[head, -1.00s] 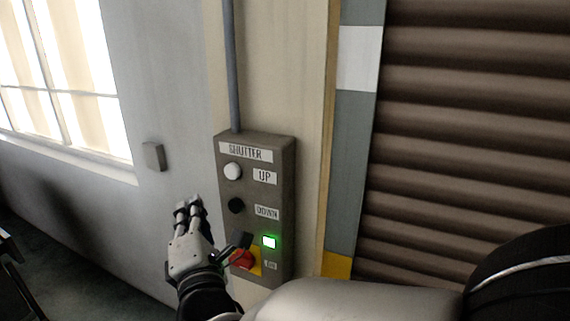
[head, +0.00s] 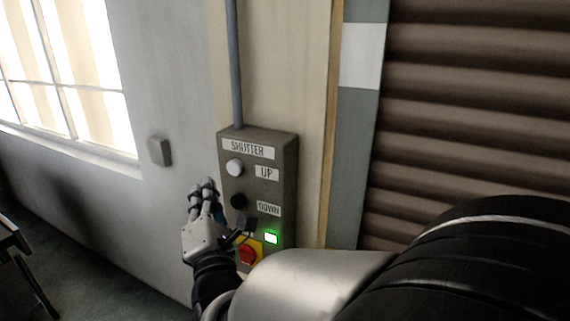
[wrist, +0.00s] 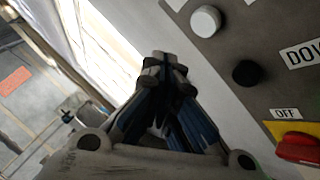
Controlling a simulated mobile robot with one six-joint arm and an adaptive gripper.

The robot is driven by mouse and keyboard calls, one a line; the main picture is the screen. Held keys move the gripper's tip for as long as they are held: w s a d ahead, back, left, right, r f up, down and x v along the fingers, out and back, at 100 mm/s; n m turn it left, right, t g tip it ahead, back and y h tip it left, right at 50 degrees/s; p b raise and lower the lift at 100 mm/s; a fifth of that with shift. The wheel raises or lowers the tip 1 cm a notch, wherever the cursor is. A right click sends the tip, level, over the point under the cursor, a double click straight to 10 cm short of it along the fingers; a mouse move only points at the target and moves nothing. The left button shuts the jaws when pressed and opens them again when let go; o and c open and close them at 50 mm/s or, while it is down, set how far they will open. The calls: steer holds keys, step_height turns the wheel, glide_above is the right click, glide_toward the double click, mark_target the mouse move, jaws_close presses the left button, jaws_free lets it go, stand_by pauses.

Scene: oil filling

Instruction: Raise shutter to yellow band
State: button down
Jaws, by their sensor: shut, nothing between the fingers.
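The grey shutter control box (head: 285,190) is on the wall, with a white UP button (head: 235,168), a black DOWN button (head: 238,201), a lit green light (head: 271,238) and a red switch on a yellow plate (head: 248,254). My gripper (head: 203,188) is shut and empty, just left of the box near DOWN height. In the wrist view its fingertips (wrist: 163,65) are left of the white button (wrist: 205,21) and black button (wrist: 246,73), apparently touching neither. The brown slatted shutter (head: 470,90) is at right. Its bottom edge and the yellow band are hidden behind my arm.
A grey and white banded strip (head: 361,55) runs beside the shutter. A conduit (head: 234,70) rises from the box. A small grey wall box (head: 160,152) and a bright window (head: 65,75) are to the left.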

mark_target(235, 167)
steer(key=shift+w+d, duration=0.3)
steer(key=shift+w, duration=0.45)
steer(key=shift+w+d, duration=0.3)
steer(key=shift+w, duration=0.4)
steer(key=shift+w+d, duration=0.3)
steer(key=shift+w, duration=0.45)
steer(key=shift+w+b, duration=0.15)
steer(key=shift+b, duration=0.2)
steer(key=shift+w+d, duration=0.2)
steer(key=shift+w, duration=0.05)
